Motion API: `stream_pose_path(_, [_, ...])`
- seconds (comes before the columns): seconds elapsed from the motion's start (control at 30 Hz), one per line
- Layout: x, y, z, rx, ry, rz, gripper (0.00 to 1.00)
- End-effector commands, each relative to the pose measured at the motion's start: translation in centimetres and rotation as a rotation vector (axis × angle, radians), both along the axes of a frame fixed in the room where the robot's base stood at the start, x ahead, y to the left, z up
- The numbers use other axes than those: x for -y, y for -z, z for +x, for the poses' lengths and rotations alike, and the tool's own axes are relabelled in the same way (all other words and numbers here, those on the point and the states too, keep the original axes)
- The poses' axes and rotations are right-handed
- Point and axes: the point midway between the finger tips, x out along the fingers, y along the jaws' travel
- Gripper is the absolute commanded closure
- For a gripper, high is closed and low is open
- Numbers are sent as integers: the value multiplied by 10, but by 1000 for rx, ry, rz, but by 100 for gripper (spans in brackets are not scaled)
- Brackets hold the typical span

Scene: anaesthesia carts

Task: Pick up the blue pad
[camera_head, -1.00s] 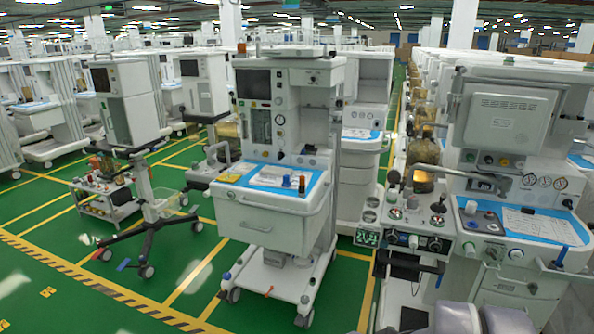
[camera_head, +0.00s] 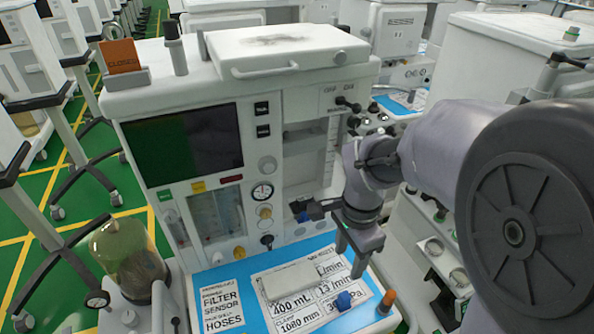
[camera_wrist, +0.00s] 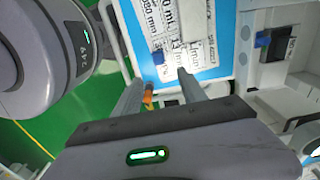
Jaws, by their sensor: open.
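The blue pad (camera_head: 255,262) is a flat blue sheet on the shelf of the cart in front of me. A white card and a printed sheet cover much of it. It also shows in the wrist view (camera_wrist: 228,42). My gripper (camera_head: 355,258) is open and points down above the right part of the pad. In the wrist view, the two fingers (camera_wrist: 160,82) are apart with nothing between them that I can see held. Whether the fingertips touch the sheet cannot be told.
A pale block (camera_head: 292,280) lies on the printed sheet. A blue knob (camera_head: 344,300) and an orange-topped knob (camera_head: 388,299) stand near the front right. The cart's panel (camera_head: 262,190) rises behind the pad. A glass jar (camera_head: 122,252) stands at left.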

Motion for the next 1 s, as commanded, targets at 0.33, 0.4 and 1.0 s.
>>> stream_pose_path(0.33, [2, 86, 0, -10, 11, -4, 51])
stream_pose_path(0.4, [2, 103, 0, -10, 11, -2, 51])
stream_pose_path(1.0, [5, 177, -2, -6, 10, -2, 51])
